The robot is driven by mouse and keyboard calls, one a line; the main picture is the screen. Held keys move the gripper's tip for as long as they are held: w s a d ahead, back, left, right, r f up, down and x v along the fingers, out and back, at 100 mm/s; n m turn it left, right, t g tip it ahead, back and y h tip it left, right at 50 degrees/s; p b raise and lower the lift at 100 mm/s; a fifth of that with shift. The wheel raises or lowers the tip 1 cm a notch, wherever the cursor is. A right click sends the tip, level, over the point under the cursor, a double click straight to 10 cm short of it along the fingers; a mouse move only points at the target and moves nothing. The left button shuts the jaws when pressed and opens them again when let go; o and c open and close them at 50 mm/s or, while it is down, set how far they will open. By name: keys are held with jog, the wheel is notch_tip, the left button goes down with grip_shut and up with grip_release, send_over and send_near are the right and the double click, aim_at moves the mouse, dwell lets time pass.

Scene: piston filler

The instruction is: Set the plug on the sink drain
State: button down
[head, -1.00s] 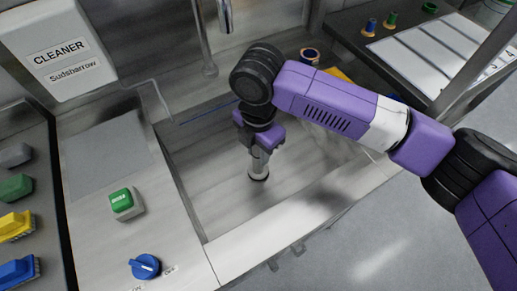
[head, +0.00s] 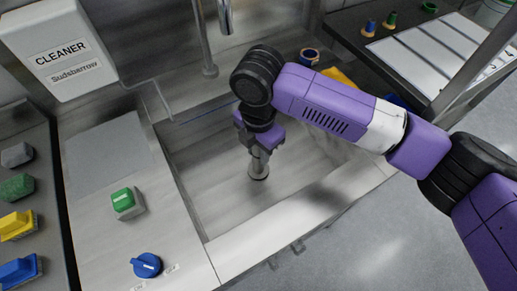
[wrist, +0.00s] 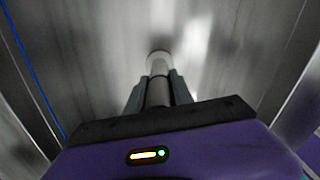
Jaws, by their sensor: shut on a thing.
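My gripper (head: 261,148) hangs down inside the steel sink basin (head: 218,208).
A faucet pipe (head: 202,45) stands behind the basin. Left are a green button (head: 123,198), a blue knob (head: 146,264), and a cleaner dispenser (head: 62,52). A small round item (head: 309,56) and a yellow item (head: 345,77) lie on the far-right side. The basin floor around the plug is clear.

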dwell(0.4)
jog(key=c, duration=0.6)
grip_release()
jog(key=shift+r+p, duration=9.05)
jog(key=shift+r, duration=1.45)
jog(key=shift+a+f, duration=0.1)
